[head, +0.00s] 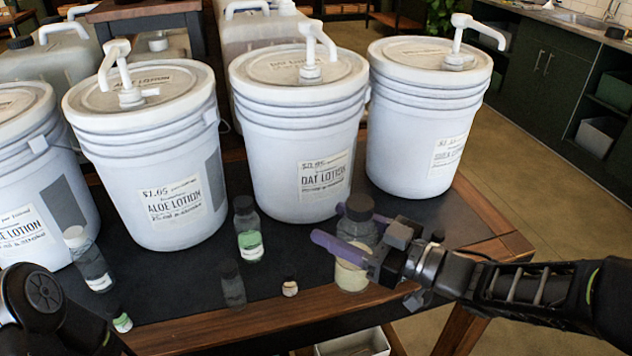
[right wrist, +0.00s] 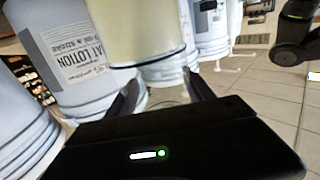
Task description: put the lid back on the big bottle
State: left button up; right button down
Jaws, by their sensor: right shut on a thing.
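In the right wrist view the bottle's pale body (right wrist: 135,35) fills the space beyond the fingers. Whether the bottle's base touches the table is unclear. My left gripper is out of view; only part of that arm shows at lower left.
The wooden table edge (head: 250,320) is close.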

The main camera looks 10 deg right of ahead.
pick_arm(q)
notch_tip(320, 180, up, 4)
jog(key=p, duration=0.2)
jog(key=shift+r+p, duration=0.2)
jog(key=shift+p, duration=0.2)
pick_arm(e)
jog(key=w+f, duration=0.3)
jog(key=w, duration=1.1)
jog(key=shift+a, duration=0.45)
notch_tip(320, 180, down, 4)
jog(key=shift+w, duration=0.15)
